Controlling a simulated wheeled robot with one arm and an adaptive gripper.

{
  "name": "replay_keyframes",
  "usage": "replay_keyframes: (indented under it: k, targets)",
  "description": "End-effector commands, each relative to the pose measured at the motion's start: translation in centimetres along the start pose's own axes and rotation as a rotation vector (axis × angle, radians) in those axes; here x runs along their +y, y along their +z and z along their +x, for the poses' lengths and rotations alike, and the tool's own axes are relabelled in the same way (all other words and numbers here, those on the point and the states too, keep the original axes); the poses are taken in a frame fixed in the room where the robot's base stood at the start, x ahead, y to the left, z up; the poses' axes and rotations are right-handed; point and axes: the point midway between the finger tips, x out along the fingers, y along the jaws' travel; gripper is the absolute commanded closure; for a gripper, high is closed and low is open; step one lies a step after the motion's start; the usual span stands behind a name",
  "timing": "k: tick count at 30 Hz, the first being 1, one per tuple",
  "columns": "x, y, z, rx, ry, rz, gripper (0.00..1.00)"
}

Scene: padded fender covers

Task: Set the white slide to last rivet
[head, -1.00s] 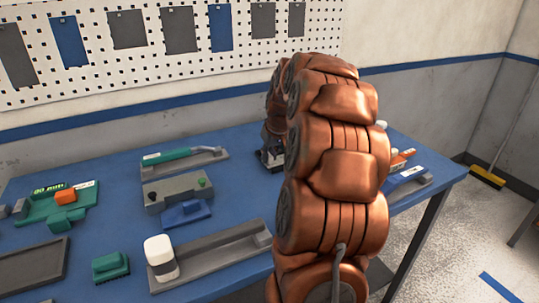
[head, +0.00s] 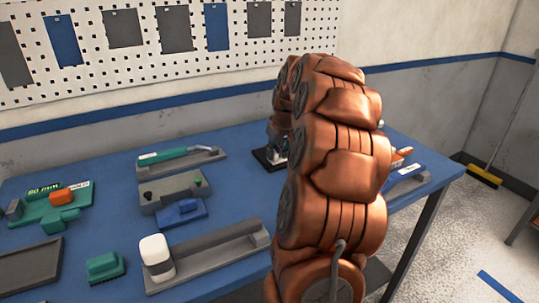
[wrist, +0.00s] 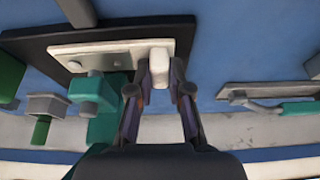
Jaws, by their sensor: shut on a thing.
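In the wrist view a small white slide (wrist: 160,67) stands between the fingertips of my gripper (wrist: 160,85), which is shut on it. The slide is at the right part of a pale plate (wrist: 105,55) with small round rivet-like marks. The plate lies on a black base (wrist: 28,48). A teal clamp-like part (wrist: 92,92) is left of my fingers and covers part of the plate. In the head view my copper arm hides the gripper and slide; only part of a black base (head: 268,160) shows beside it.
A teal-handled tool (wrist: 285,108) lies right of my gripper in the wrist view. On the blue table (head: 110,165) stand a white block (head: 157,255) on a grey rail, a green block (head: 105,266) and a blue block (head: 182,212). A pegboard (head: 175,60) is behind.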

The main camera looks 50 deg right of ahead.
Motion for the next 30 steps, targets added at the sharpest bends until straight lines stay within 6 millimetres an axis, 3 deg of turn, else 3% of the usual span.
replay_keyframes:
  k: [5, 6, 13, 23, 30]
  targets:
    - [-0.1, -0.1, -0.1, 0.002, 0.0, 0.0, 1.0]
    - [-0.1, -0.1, -0.1, 0.002, 0.0, 0.0, 0.8]
    - [-0.1, 0.0, -0.1, 0.001, 0.0, 0.0, 0.56]
    - [-0.1, 0.0, -0.2, 0.0, 0.0, 0.0, 0.56]
    - [-0.1, -0.1, -3.1, 0.004, 0.001, -0.001, 0.56]
